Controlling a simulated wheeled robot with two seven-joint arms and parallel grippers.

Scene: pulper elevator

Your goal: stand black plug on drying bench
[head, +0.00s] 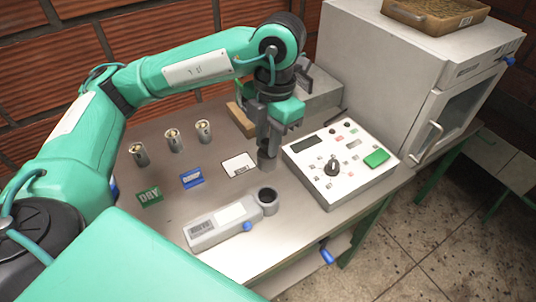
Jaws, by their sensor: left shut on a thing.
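My left gripper (268,146) reaches in from the left and points down over the back middle of the metal bench (105,235). It is shut on a small dark grey cylinder (267,162), whose lower end shows below the fingers. This may be the black plug, but its colour is not clear. I cannot tell whether its bottom touches the bench. Three shiny metal cylinders (172,140) stand in a row at the back left. A green sign reading DRY (150,197) is in front of them. My right gripper is not in view.
A white control box (340,165) stands right of the gripper. A grey device with a round cup (223,222) lies at the front. A blue label (192,178) and a white card (238,165) are between. A white oven (385,75) stands at the right.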

